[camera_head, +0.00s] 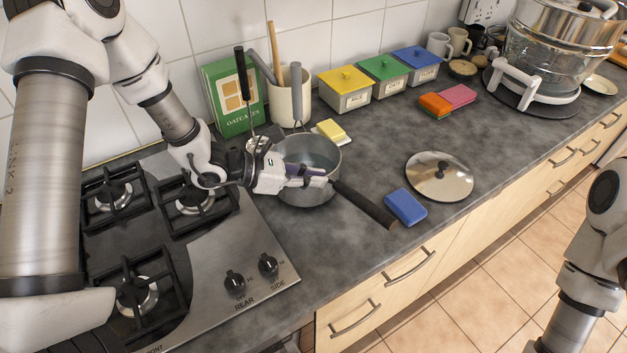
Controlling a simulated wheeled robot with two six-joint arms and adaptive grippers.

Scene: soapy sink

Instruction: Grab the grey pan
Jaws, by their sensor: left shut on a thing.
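The grey pan (312,151) stands on the dark countertop just right of the hob. Its black handle (368,205) points toward the lower right. My left gripper (322,177) reaches in from the left across the front of the pan and is shut on it near the base of the handle. The fingers hide part of the pan's near side and the exact contact. My right arm shows at the lower right edge, but its gripper is out of view.
A blue sponge (405,207) lies close to the handle's end, with a round lid (440,176) behind it. A butter dish (331,131), utensil pot (290,102) and oatcakes box (235,95) stand behind the pan. The gas hob (225,255) is at left.

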